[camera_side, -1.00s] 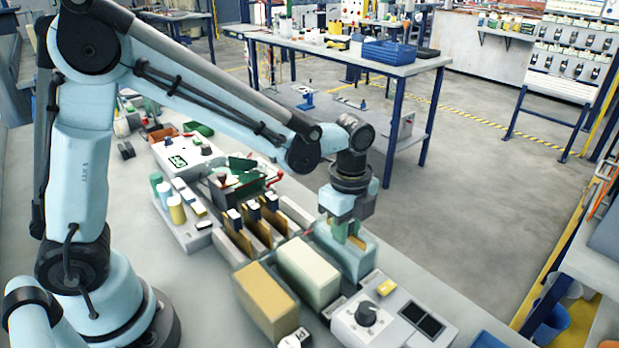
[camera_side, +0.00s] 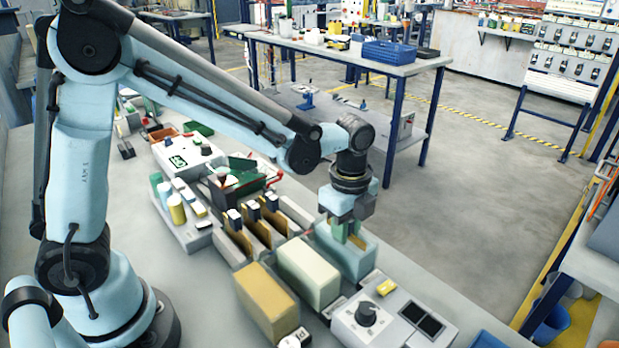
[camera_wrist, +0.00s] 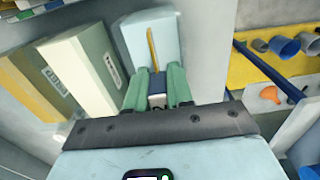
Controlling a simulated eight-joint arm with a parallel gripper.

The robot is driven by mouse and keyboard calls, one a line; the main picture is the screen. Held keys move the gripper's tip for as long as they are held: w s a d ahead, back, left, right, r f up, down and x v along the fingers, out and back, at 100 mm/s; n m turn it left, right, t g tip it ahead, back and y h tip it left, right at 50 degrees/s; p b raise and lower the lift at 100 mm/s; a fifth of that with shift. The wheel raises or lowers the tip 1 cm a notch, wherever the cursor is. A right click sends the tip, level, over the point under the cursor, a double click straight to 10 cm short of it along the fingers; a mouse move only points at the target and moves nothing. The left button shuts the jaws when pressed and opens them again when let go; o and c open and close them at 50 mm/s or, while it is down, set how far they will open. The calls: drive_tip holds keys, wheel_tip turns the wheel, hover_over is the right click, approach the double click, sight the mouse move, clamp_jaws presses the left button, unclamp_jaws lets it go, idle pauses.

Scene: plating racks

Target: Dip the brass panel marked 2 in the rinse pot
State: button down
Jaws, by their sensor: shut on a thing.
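My gripper (camera_side: 347,234) is shut on the handle of a brass panel, over the light blue pot (camera_side: 352,262) at the right of a row of pots. In the wrist view my gripper's green fingers (camera_wrist: 158,94) close on the dark blue and white handle. The brass panel (camera_wrist: 152,48) shows there edge-on, as a thin upright strip within the outline of the light blue pot (camera_wrist: 133,40). The panel's lower part is hidden. I cannot read its number or any name on this pot.
A cream pot (camera_side: 308,270) and a tan pot (camera_side: 266,300) stand left of the blue one. Behind them a rack holds several panels (camera_side: 253,226) with dark and white handles. A grey control box (camera_side: 385,312) with a black knob stands at the front right.

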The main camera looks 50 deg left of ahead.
drive_tip(key=shift+w+f, duration=0.1)
idle(0.3)
drive_tip(key=shift+r, duration=4.3)
